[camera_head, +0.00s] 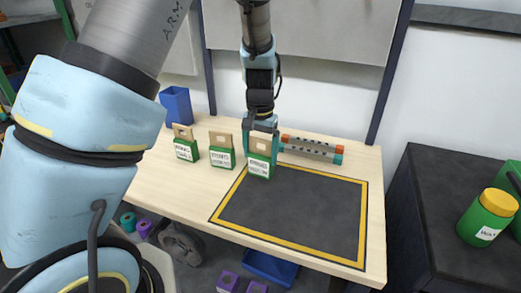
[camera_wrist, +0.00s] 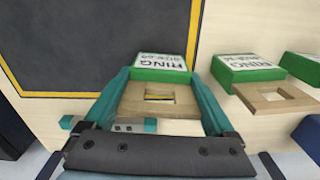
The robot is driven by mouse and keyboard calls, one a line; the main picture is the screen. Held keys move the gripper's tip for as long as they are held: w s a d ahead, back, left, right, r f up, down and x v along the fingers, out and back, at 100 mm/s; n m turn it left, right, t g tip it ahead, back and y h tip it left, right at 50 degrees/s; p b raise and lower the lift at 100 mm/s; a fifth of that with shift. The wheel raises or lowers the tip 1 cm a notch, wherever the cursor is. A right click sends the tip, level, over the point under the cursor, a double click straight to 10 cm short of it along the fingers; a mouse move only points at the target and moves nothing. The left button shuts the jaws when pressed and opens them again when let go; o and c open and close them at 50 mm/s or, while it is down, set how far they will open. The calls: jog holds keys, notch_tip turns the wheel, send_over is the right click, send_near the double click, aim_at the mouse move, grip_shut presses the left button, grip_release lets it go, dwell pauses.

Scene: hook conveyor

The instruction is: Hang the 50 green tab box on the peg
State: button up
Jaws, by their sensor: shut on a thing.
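My gripper (camera_head: 262,148) is shut on the wooden tab of a green tab box (camera_head: 259,167), the rightmost of three in the head view. In the wrist view my gripper's teal fingers (camera_wrist: 159,82) stand on both sides of the tab, which has a square hole. This held box (camera_wrist: 160,70) has a white label with "RING" and a size line too small to read surely. I cannot tell whether it is lifted off the table. The other two green tab boxes (camera_head: 221,157) (camera_head: 186,150) stand to its left. I cannot make out a peg.
A grey bar with orange and teal ends (camera_head: 312,149) lies behind the held box. A dark mat with a yellow border (camera_head: 295,212) fills the table's right front. A blue bin (camera_head: 176,105) stands at the back left. A green jar (camera_head: 487,217) stands on a dark cabinet (camera_head: 430,210).

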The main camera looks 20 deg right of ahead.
jog(key=shift+f, duration=0.1)
jog(key=shift+f, duration=0.15)
jog(key=o, duration=1.1)
jog(key=shift+d+b, duration=0.1)
jog(key=shift+b, duration=0.3)
notch_tip(320, 180, up, 11)
jog(key=b, duration=0.3)
jog(key=shift+w, duration=0.1)
